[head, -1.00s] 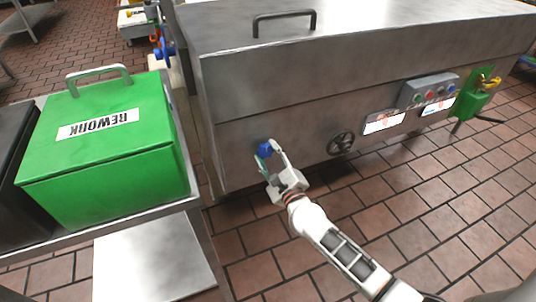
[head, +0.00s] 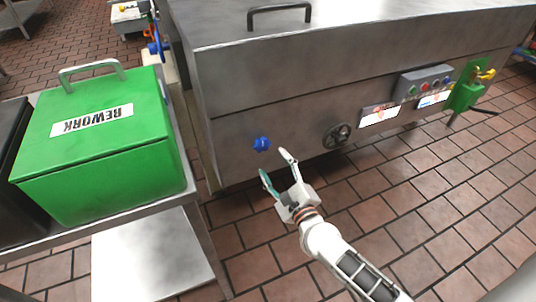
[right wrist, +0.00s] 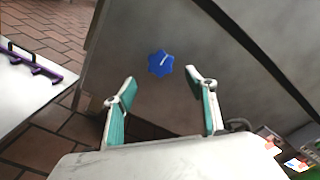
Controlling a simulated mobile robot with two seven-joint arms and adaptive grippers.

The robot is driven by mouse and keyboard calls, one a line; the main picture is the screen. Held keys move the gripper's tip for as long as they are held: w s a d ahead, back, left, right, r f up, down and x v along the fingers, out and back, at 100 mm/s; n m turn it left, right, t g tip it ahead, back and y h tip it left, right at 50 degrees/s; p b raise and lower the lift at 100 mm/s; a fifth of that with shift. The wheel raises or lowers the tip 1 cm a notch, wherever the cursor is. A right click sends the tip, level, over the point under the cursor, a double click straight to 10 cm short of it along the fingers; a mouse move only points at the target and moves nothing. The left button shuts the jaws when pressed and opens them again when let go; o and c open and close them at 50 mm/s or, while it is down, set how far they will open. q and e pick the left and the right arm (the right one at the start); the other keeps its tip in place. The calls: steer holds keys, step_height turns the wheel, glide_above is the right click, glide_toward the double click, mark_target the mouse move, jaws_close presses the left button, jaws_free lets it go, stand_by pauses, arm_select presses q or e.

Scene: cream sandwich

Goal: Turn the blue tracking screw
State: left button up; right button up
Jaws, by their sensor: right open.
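The blue tracking screw (head: 262,144) is a lobed knob on the front of the steel machine, left of the black handwheel. It also shows in the right wrist view (right wrist: 160,64), with a pale mark on its face, beyond and between my fingertips. My right gripper (head: 277,163) is open and empty, below and slightly right of the screw, apart from it. Its fingers with teal pads also show in the right wrist view (right wrist: 162,80). My left gripper is in neither view.
The steel machine (head: 290,90) has a black handwheel (head: 337,136), two small displays and a button box (head: 425,80) to the right. A green REWORK bin (head: 100,150) stands on a steel table at left. The tiled floor in front of the machine is clear.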

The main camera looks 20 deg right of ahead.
steer(key=shift+s, duration=2.05)
